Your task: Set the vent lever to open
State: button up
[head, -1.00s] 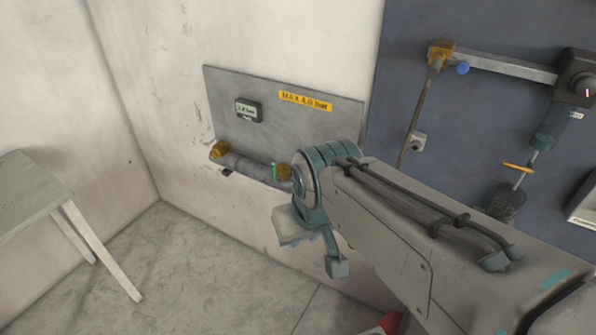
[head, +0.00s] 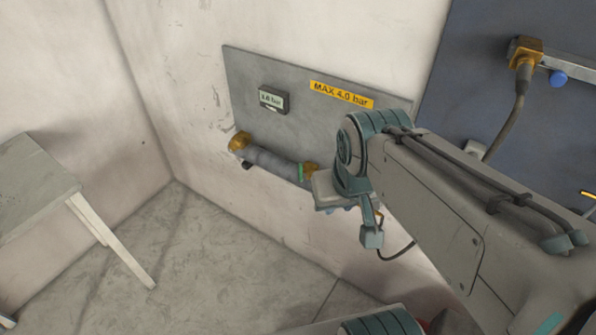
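A grey panel (head: 237,82) on the pale wall carries a horizontal grey pipe (head: 270,161) with an orange fitting (head: 239,142) at its left end and another orange fitting (head: 312,171) at its right. A green band (head: 301,172) sits beside the right fitting. A small dark piece (head: 247,165) shows below the left fitting. I cannot make out which part is the vent lever; my arm hides the panel's lower right. My gripper (head: 352,212) appears at the arm's end, in front of the panel's lower right. Its fingers are not clear, and I see no contact with the pipe.
A small display (head: 272,99) and a yellow "MAX 4.0 bar" label (head: 341,94) are on the panel. A grey table (head: 35,185) stands left. The floor between is clear.

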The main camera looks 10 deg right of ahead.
aim_at(300, 178)
jog(key=u, duration=0.45)
jog(key=k, duration=1.15)
jog(key=u, duration=1.4)
jog(key=i, duration=1.1)
jog(key=z, duration=0.85)
jog(key=i, duration=0.7)
jog(key=z, duration=0.85)
